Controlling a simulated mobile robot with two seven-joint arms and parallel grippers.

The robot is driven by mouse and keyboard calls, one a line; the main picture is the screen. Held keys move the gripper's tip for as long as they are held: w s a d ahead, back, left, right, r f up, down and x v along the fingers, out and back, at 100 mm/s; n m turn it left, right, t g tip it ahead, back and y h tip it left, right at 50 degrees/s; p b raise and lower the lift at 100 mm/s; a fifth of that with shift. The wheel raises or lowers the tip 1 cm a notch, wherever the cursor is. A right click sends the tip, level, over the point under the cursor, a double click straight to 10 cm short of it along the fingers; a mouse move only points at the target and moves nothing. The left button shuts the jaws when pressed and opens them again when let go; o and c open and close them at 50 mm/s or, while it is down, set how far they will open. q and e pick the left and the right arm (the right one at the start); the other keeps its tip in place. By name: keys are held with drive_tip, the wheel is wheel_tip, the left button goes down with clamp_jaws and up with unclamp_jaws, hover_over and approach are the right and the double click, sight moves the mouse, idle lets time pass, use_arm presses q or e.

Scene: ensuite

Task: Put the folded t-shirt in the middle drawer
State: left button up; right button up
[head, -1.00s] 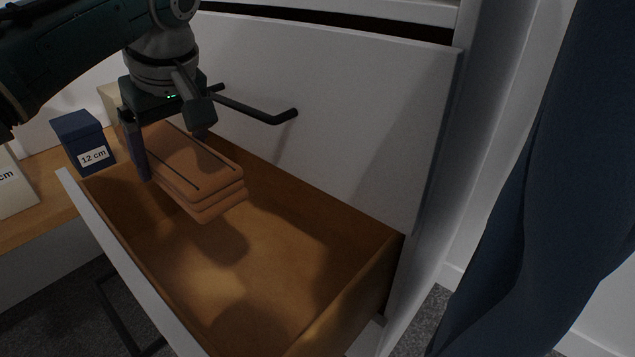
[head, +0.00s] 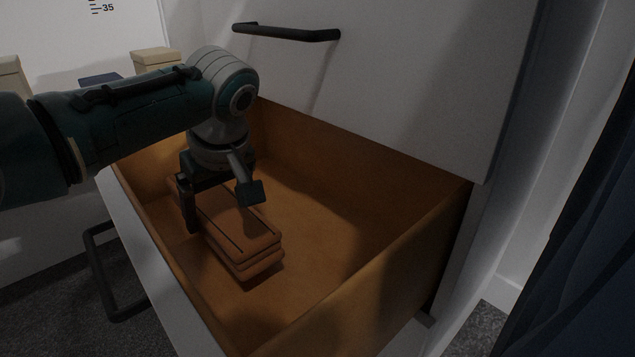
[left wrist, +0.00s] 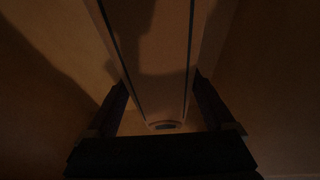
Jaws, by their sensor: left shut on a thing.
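The folded t-shirt (head: 240,226) is an orange-brown layered stack with dark lines along its top. My left gripper (head: 218,208) is shut on it, with a finger on either side. The shirt is inside the open drawer (head: 330,222), low near its left part; I cannot tell whether it touches the floor. In the left wrist view the shirt (left wrist: 157,75) runs away between the two fingers (left wrist: 160,112), with the drawer's wooden surface around it. My right gripper is in neither view.
The drawer front (head: 165,285) with its dark handle (head: 100,275) stands at the left. A closed white drawer front (head: 410,70) with a dark handle (head: 287,33) rises above. Bare drawer floor lies right of the shirt. A dark blue cloth (head: 580,220) hangs at the right.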

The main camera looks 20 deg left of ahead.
sight(222, 207)
use_arm(q)
wheel_tip(222, 207, down, 4)
drive_tip(key=b, duration=0.3)
drive_tip(key=shift+r, duration=0.1)
drive_tip(key=o, duration=1.2)
drive_tip(key=shift+f, duration=0.2)
drive_tip(key=shift+o, duration=0.2)
drive_tip(key=shift+r+p, duration=0.3)
drive_tip(key=p+v, duration=0.9)
drive_tip(key=v, duration=0.1)
drive_tip(key=shift+d+r, duration=0.2)
drive_tip(key=shift+r, duration=0.15)
drive_tip(key=shift+s+d+r+p, duration=0.15)
drive_tip(key=shift+d+r+p, duration=0.15)
drive_tip(key=shift+r, duration=0.15)
